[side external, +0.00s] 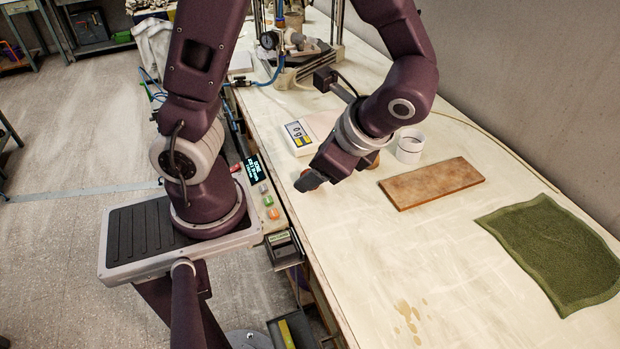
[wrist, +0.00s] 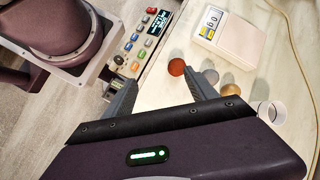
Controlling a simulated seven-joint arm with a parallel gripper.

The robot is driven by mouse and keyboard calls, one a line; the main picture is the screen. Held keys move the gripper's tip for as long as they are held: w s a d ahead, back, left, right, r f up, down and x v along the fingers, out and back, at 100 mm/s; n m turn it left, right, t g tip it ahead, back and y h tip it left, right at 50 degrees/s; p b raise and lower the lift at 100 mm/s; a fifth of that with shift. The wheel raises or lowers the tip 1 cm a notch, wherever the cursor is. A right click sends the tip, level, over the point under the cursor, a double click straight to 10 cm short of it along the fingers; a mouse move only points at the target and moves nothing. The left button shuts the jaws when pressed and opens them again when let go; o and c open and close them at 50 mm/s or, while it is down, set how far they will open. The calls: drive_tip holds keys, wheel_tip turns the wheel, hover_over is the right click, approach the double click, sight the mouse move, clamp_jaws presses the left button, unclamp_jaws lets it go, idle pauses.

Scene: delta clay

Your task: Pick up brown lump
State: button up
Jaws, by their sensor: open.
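A reddish-brown lump (wrist: 177,67) lies on the pale table in the wrist view, just beyond the tip of my right-hand finger. A grey lump (wrist: 211,77) and a tan-brown lump (wrist: 230,90) lie in a row to its right. I cannot tell for sure which of the two brownish ones is the brown lump. My gripper (wrist: 162,75) is open, with nothing between its fingers. In the side view my gripper (side external: 308,182) is low over the table and hides most of the lumps; part of a tan lump (side external: 372,160) shows behind it.
A scale (side external: 298,138) stands behind my gripper. White rings (side external: 410,146), a brown slab (side external: 431,183) and a green cloth (side external: 556,254) lie to the right. A control panel with buttons (wrist: 143,42) borders the table edge.

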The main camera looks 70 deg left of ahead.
drive_tip(key=f+m+y, duration=0.2)
drive_tip(key=w+a+f+m+t+y, duration=0.1)
drive_tip(key=f+m+y, duration=0.1)
drive_tip(key=f+m, duration=0.1)
drive_tip(key=w+f+m+y, duration=0.1)
drive_tip(key=f+m+y, duration=0.1)
drive_tip(key=f, duration=0.1)
drive_tip(key=shift+w+a+f+m+t+y, duration=0.1)
drive_tip(key=shift+w+a+m+t+y, duration=0.15)
drive_tip(key=shift+a+m+t+y, duration=0.05)
drive_tip(key=shift+a+f, duration=0.2)
drive_tip(key=shift+f, duration=0.05)
drive_tip(key=x, duration=0.6)
drive_tip(key=shift+s+a, duration=0.25)
drive_tip(key=shift+a, duration=0.1)
clamp_jaws()
